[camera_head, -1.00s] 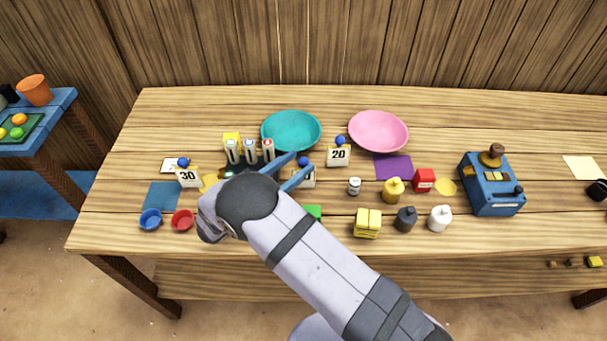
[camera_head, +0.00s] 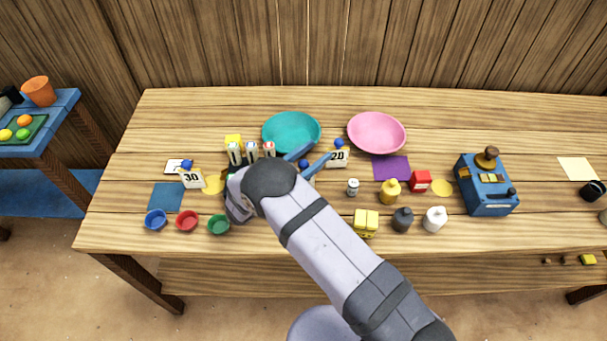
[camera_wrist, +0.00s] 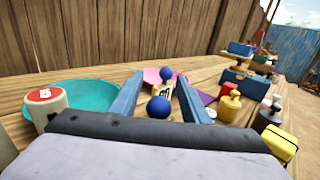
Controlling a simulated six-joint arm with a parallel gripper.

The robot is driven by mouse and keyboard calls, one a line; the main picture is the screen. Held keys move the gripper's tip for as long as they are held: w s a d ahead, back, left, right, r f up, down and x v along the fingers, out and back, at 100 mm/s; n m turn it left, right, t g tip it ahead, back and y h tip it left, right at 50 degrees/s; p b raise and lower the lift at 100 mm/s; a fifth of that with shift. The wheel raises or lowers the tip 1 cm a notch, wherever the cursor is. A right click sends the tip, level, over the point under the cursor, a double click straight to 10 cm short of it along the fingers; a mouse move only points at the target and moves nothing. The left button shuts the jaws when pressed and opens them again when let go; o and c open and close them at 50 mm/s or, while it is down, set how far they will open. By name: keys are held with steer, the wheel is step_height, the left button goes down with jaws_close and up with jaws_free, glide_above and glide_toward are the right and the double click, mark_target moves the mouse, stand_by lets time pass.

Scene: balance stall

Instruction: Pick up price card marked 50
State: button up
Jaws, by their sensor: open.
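A price card topped by a blue ball (camera_head: 303,163) stands near the table's middle, mostly hidden behind my arm and fingers. Its number cannot be read. In the wrist view, its blue ball (camera_wrist: 158,107) sits between my two blue fingers. My gripper (camera_head: 311,153) is open, and its fingers reach past both sides of that ball; it also shows in the wrist view (camera_wrist: 162,76). The card marked 20 (camera_head: 338,158) stands just beyond, and its ball (camera_wrist: 167,73) shows between the fingertips. The card marked 30 (camera_head: 191,178) stands at the left.
A teal bowl (camera_head: 291,131) and a pink bowl (camera_head: 376,132) stand behind. White tubes with a dark rack (camera_head: 252,153) are close left of my fingers. Blue, red and green cups (camera_head: 219,225) line the front left. Bottles (camera_head: 391,191) and a yellow block (camera_head: 366,222) stand right.

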jaws_close()
steer(key=shift+r, duration=0.2)
